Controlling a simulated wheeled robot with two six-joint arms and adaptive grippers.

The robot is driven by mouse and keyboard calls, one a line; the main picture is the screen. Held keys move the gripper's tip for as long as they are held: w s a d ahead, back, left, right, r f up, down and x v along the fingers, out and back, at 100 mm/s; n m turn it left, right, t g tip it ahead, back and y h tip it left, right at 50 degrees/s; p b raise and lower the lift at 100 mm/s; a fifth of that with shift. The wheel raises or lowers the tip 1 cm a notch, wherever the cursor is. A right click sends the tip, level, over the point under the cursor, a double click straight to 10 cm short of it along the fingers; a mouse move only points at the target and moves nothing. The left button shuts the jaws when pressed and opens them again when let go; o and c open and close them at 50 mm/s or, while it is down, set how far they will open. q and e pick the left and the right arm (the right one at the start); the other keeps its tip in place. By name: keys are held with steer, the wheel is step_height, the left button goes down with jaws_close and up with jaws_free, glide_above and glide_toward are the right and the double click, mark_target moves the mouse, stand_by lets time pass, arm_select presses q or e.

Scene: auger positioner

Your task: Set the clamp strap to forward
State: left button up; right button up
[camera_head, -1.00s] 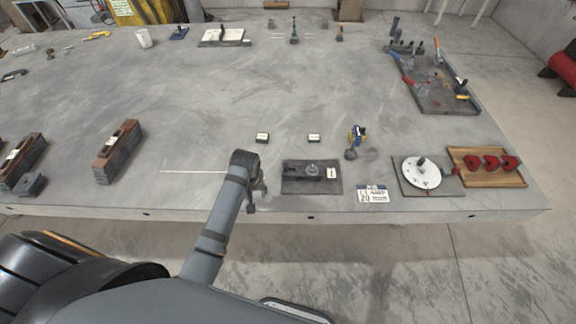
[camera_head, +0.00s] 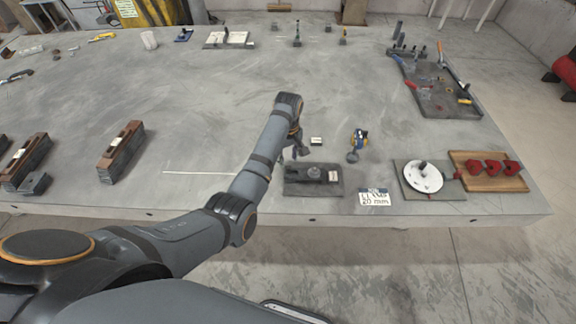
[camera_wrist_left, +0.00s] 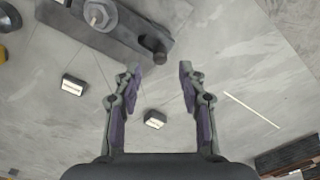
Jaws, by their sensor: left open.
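The clamp strap (camera_head: 313,173) is a dark bar with a round nut on top, lying on a dark base plate (camera_head: 300,189) near the table's front edge. In the left wrist view the strap (camera_wrist_left: 125,35) crosses the upper left, with its nut (camera_wrist_left: 98,14) and a small dark knob (camera_wrist_left: 160,57) by its end. My left gripper (camera_head: 296,153) is above the table just behind the plate's left part. In the wrist view my left gripper (camera_wrist_left: 161,68) is open and empty, its fingertips near the knob; contact cannot be told. My right gripper is out of view.
A small label block (camera_head: 316,141) stands behind the plate; two such blocks show in the wrist view. A white dial (camera_head: 422,176) and wooden tray (camera_head: 490,184) stand right. The table's middle is clear.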

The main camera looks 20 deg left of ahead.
mark_target(288, 166)
arm_select(q)
step_height(288, 166, down, 6)
steer(key=shift+r, duration=0.2)
steer(key=shift+c, duration=0.4)
jaws_close()
